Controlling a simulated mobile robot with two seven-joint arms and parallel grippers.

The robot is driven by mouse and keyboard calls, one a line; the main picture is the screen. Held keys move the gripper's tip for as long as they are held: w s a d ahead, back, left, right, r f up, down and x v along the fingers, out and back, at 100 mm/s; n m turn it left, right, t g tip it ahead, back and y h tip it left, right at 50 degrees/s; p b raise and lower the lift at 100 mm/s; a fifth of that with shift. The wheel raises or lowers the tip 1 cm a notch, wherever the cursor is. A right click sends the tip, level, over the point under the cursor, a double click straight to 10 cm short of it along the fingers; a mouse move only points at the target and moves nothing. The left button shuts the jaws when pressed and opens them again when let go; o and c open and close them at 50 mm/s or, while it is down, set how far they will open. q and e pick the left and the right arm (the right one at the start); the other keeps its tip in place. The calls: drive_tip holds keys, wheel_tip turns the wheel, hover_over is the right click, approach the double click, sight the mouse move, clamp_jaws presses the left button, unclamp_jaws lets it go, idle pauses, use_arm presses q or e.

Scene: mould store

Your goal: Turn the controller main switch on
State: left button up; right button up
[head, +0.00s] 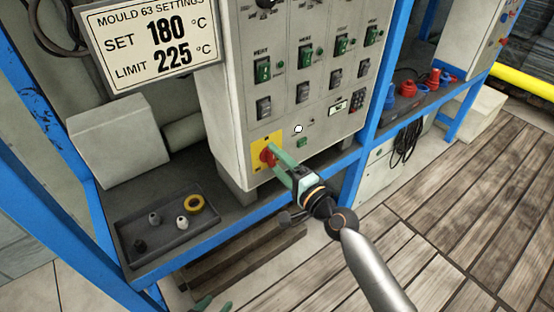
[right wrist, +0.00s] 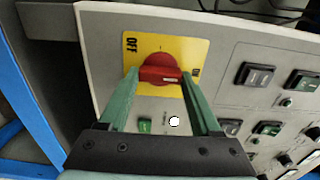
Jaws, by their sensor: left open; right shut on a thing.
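The main switch is a red rotary knob (right wrist: 160,66) on a yellow plate (right wrist: 188,48), low on the grey controller's front. In the right wrist view the plate reads OFF at left and ON at right. My right gripper (right wrist: 161,76) is shut on the knob's raised bar, one green finger at each end. The bar lies across the picture; I cannot tell which label it points to. In the head view my right gripper (head: 270,157) partly hides the knob (head: 266,157). My left gripper (head: 205,303) is open at the bottom edge, mostly cut off, away from the controller (head: 228,118).
Several green and dark rocker switches (head: 262,72) fill the panel above. A sign (head: 150,40) reads SET 180 °C, LIMIT 225 °C. A dark tray (head: 150,249) with small parts stands at left. Blue rack posts (head: 377,100) flank the controller. The wooden floor at right is clear.

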idle(0.5)
drive_tip(key=o, duration=1.4)
drive_tip(key=v, duration=1.2)
drive_tip(key=shift+s+d, duration=0.1)
drive_tip(key=shift+s, duration=0.15)
drive_tip(key=s+d+f+n+g+h, duration=0.3)
drive_tip(key=s+f+n+h, duration=0.1)
drive_tip(key=s+f+n, duration=0.4)
drive_tip(key=s+d+f+n+g+h, duration=0.3)
drive_tip(key=s+f+n, duration=0.2)
drive_tip(key=s+f, duration=0.45)
use_arm(q)
drive_tip(key=s+a+r+p, duration=0.1)
drive_tip(key=a+r+p, duration=0.2)
drive_tip(key=r+p, duration=0.9)
drive_tip(key=p, duration=0.4)
drive_tip(key=shift+s+n+y, duration=0.25)
drive_tip(key=shift+n+y, duration=0.05)
drive_tip(key=shift+y, duration=0.1)
use_arm(e)
drive_tip(key=shift+t+h, duration=0.4)
drive_tip(key=shift+h, duration=0.2)
drive_tip(key=d+r, duration=0.1)
drive_tip(key=r, duration=0.2)
drive_tip(key=d+r, duration=0.1)
drive_tip(key=r, duration=0.2)
drive_tip(key=d+r, duration=0.1)
drive_tip(key=r, duration=0.3)
drive_tip(key=shift+s+d+r, duration=0.1)
drive_tip(key=shift+s, duration=0.2)
